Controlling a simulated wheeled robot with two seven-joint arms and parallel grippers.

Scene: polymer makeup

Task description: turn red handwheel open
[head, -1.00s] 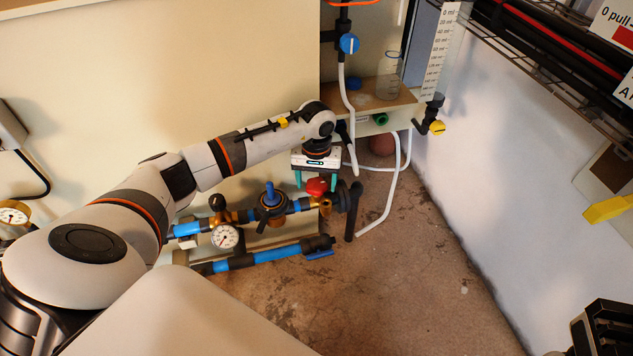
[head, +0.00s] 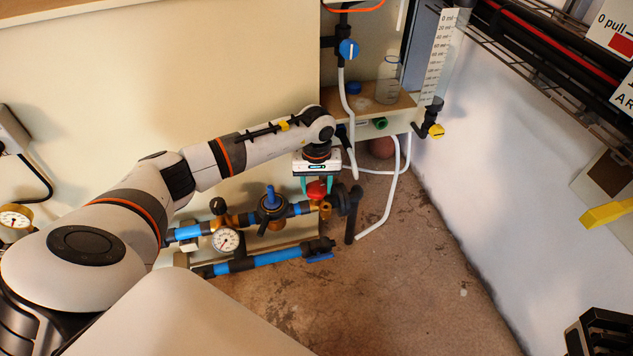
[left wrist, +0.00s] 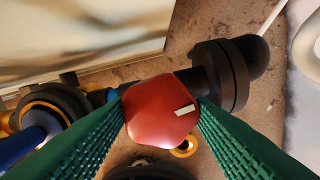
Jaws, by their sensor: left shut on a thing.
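The red handwheel (head: 317,189) sits on a brass valve in the blue and black pipe run by the wall. In the left wrist view the red handwheel (left wrist: 160,110) is a rounded, many-sided knob with a pale mark near its right side. My left gripper (head: 317,184) reaches down over the handwheel from above. Its green fingers (left wrist: 162,112) are shut on the handwheel, one on each side. The valve body under the knob is mostly hidden in the wrist view. My right gripper cannot be made out in the head view.
A blue-topped regulator (head: 271,204) and a pressure gauge (head: 226,240) stand left of the handwheel. A lower blue pipe (head: 265,259) runs in front. White hoses (head: 390,195) hang at the right.

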